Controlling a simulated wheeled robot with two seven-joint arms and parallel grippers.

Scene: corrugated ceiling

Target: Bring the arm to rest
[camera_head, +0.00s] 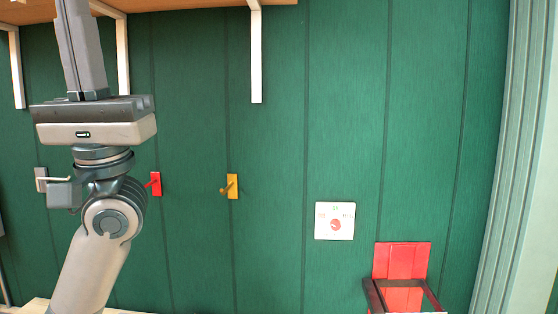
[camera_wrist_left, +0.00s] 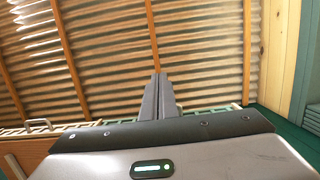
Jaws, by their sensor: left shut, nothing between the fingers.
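My left arm rises from the lower left in the head view. Its gripper (camera_head: 72,8) points up in front of the green wall, close to the shelf, with its fingertips at the picture's top edge. In the left wrist view the two fingers of the gripper (camera_wrist_left: 160,76) are together and empty, pointing toward the corrugated ceiling (camera_wrist_left: 200,50). My right gripper is in neither view.
A wooden shelf (camera_head: 190,4) on white brackets (camera_head: 256,55) runs along the top. The green wall (camera_head: 340,110) carries a red hook (camera_head: 155,184), a yellow hook (camera_head: 233,187) and a white dial panel (camera_head: 334,221). A red chair-like object (camera_head: 402,262) stands lower right.

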